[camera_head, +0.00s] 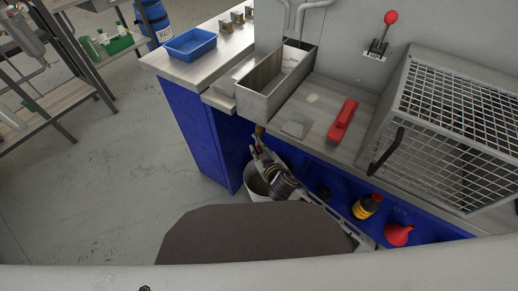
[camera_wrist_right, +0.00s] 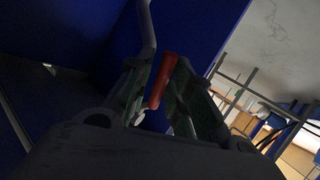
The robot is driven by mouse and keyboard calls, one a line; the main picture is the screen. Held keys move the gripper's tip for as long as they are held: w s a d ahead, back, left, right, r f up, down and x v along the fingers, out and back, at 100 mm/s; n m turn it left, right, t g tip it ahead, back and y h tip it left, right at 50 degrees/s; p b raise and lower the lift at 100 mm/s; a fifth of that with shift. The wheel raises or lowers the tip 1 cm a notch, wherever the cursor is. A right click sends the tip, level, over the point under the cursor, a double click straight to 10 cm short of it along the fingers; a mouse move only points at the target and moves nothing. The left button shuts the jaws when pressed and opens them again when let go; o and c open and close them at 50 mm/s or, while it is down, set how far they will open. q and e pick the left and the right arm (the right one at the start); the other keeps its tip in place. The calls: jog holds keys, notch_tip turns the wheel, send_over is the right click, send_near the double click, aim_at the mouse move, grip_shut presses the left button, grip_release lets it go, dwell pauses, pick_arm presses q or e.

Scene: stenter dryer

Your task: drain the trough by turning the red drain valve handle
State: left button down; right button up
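The metal trough (camera_head: 268,88) stands on the bench edge, with a small brass-coloured valve part (camera_head: 259,131) under its front corner. My right gripper (camera_head: 259,146) is below that corner, in front of the blue cabinet. In the right wrist view the red drain valve handle (camera_wrist_right: 163,82) lies between the two converging fingers of my right gripper (camera_wrist_right: 165,66). The fingers look closed in on it, though the contact is dark. A white bucket (camera_head: 254,184) stands on the floor below, partly hidden by my gripper. My left gripper is not in view.
A blue tray (camera_head: 190,44) sits on the bench at left.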

grip_shut()
dwell(0.7)
